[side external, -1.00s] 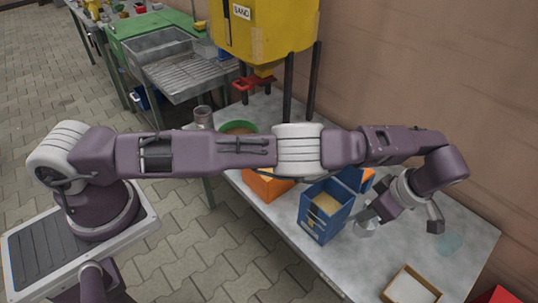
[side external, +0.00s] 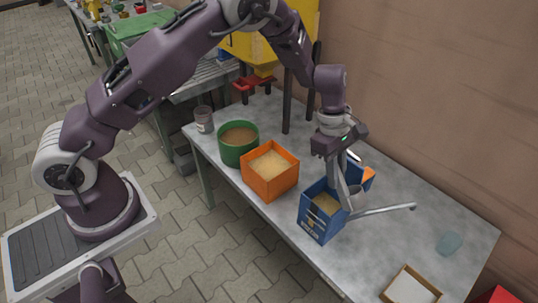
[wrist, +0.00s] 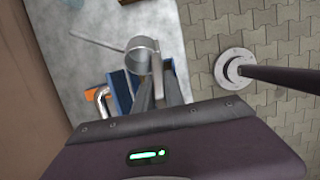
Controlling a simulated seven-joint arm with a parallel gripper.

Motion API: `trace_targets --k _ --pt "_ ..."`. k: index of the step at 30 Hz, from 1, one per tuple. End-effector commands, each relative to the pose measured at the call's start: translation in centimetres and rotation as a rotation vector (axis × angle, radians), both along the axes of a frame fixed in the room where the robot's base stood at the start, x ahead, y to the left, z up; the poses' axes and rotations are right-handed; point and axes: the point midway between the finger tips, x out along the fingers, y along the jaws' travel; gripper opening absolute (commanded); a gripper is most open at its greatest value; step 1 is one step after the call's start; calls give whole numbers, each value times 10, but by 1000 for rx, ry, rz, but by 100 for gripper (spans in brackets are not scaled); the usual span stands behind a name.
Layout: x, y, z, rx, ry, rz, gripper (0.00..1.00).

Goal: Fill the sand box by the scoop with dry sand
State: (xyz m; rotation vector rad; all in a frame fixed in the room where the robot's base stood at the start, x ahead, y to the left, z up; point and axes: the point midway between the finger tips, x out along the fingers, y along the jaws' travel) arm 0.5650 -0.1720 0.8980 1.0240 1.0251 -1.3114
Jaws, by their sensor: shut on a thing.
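My gripper (side external: 343,196) points down at the right side of the blue sand box (side external: 313,220). It is shut on the metal scoop (side external: 385,209), whose long handle sticks out to the right over the table. In the wrist view the scoop's round grey cup (wrist: 142,50) is at the fingertips; I see no sand in it. The blue box has its lid open and pale sand inside; part of it is hidden behind my fingers. An orange box (side external: 268,187) of pale sand stands left of it. A green tub (side external: 238,155) holds darker, browner sand.
A grey metal cup (side external: 204,120) stands at the table's far left corner. The yellow sand hopper (side external: 270,50) stands on dark legs behind. An orange item (side external: 368,174) lies behind the blue box. A shallow tray (side external: 410,287) and a bluish translucent piece (side external: 449,243) lie at right.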

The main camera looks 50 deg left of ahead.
Motion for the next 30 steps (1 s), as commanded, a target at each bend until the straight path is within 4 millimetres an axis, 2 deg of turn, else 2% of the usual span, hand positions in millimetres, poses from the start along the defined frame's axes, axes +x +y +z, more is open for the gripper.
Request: trace_targets --k 1,4,12,15,18,30 --pt "0 9 0 -42 2 11 0" --pt "0 18 -4 -144 4 9 0" --pt "0 39 -35 -498 5 13 0" --pt "-1 44 -53 -625 2 10 0" --pt "0 64 -60 -769 -2 8 0" --pt "0 73 -83 -1220 -2 1 0"
